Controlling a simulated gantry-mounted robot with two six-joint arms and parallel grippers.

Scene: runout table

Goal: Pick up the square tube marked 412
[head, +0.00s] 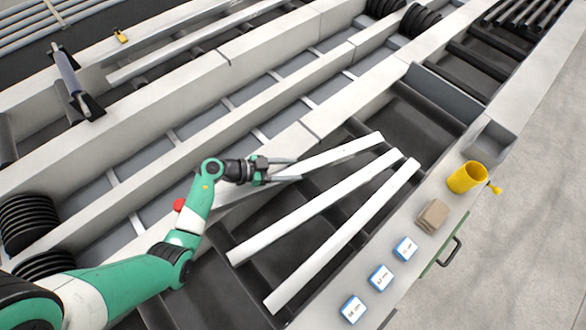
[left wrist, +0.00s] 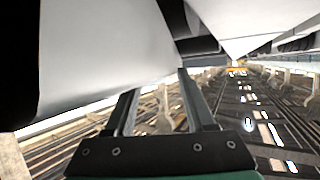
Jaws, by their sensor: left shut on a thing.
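Three white square tubes lie slanting over the dark runout bay in the head view: an upper tube (head: 335,153), a middle tube (head: 310,207) and a lower tube (head: 345,235). No number on them is legible. My left gripper (head: 287,171) is shut on the upper tube, near its left part, which the gripper and arm partly hide. In the left wrist view, the two fingers (left wrist: 157,92) reach up to a large pale tube face (left wrist: 105,50). I cannot tell whether the tube is clear of its support. My right gripper is not in view.
Several blue-and-white cards (head: 381,277) lie on the right ledge, their print unreadable. A brown block (head: 433,215) and a yellow cup (head: 466,178) stand beyond them. Pale long rails (head: 210,140) run beside my left arm.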

